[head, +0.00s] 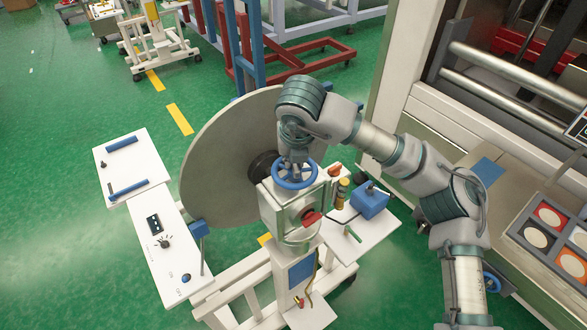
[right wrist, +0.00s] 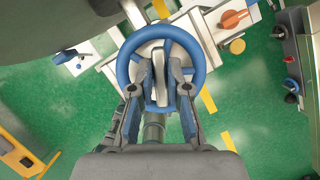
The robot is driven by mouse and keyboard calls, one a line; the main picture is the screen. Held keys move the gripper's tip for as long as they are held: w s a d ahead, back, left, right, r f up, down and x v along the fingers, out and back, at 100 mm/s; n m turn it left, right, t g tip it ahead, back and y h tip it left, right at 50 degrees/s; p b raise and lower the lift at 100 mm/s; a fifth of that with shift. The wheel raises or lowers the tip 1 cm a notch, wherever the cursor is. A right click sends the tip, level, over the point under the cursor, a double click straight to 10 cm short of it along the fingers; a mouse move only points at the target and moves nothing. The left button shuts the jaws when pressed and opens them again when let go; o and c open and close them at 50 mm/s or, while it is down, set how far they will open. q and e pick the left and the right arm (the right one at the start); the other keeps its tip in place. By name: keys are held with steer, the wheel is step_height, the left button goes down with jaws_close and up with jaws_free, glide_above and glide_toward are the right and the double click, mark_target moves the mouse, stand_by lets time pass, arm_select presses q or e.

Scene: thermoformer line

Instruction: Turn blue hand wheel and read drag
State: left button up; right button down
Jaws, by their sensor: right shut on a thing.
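The blue hand wheel (head: 294,174) sits on top of a white post-mounted box (head: 290,210) in the middle of the head view. My right arm comes in from the right, and my right gripper (head: 293,160) points down at the wheel's centre. In the right wrist view the wheel (right wrist: 199,55) shows as a blue ring, with my right gripper's fingers (right wrist: 160,82) on either side of its pale hub bar. The fingers are shut on the wheel at its middle. No drag readout can be made out. My left gripper is not in view.
A large grey disc (head: 225,150) stands right behind the box. A white control panel (head: 150,225) with a knob is at left. A side shelf (head: 372,236) holds a blue block (head: 369,202). A machine with rollers (head: 510,80) stands at right. Green floor is free at far left.

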steer(key=shift+m, duration=0.4)
steer(key=shift+f+m+h+b, duration=0.1)
steer(key=shift+m+h+b, duration=0.35)
steer(key=shift+m, duration=0.55)
steer(key=c, duration=1)
jaws_free()
steer(key=shift+c, duration=0.2)
